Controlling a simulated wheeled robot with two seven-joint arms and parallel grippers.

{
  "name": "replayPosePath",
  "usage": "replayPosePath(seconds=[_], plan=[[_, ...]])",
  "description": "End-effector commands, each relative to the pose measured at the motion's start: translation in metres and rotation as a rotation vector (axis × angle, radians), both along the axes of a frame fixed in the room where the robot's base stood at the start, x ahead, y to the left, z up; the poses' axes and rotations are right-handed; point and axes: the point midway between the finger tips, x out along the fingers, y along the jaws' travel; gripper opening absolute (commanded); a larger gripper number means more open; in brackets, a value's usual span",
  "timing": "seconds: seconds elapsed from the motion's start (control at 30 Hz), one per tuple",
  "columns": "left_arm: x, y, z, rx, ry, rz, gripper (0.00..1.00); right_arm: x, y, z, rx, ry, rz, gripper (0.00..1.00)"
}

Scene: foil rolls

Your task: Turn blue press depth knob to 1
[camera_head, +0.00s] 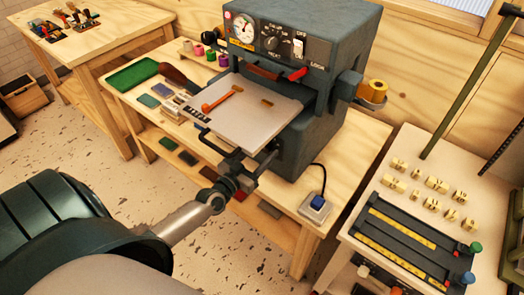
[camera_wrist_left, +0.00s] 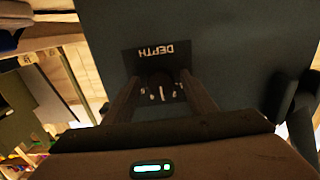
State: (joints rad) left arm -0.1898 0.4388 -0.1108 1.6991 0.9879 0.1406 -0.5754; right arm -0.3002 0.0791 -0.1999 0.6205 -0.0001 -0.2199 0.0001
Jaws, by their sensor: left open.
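The dark blue-grey press (camera_head: 300,60) stands on a wooden bench. My left gripper (camera_head: 262,162) reaches in at its front, below the pale tray (camera_head: 262,118). In the left wrist view, a dark plate with an upside-down DEPTH label (camera_wrist_left: 163,50) is on the press body. A dark round shape, seemingly the depth knob (camera_wrist_left: 160,77), lies below the label, between the open fingers of my left gripper (camera_wrist_left: 160,82). White scale marks show under it. Shadow hides its blue colour and setting, and I cannot tell whether the fingers touch it. My right gripper is out of view.
An orange-handled tool (camera_head: 222,98) lies on the tray. A white box with a blue top (camera_head: 317,204) and a black cable sits on the bench's right part. Foil rolls (camera_head: 208,40) stand behind left. A side table (camera_head: 430,165) holds small brass-coloured blocks.

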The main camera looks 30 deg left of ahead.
Motion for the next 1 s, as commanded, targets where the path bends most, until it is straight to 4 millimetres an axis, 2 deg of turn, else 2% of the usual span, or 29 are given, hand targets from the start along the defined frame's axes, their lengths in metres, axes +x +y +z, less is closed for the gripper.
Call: replayPosePath(seconds=[0.23,0.4,0.77,1.0], plan=[[0.0002,0.0001,0.0000,0.000,0.000,0.000,0.51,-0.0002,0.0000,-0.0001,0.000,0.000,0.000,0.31],[0.0001,0.0001,0.0001,0.000,0.000,0.000,0.11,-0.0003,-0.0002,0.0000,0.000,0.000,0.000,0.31],[0.0000,0.0000,0.0000,-0.025,0.002,0.000,0.10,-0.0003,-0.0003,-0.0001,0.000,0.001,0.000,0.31],[0.0000,-0.0003,0.0000,-0.119,0.009,0.000,0.10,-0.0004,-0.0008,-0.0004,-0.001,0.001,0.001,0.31]])
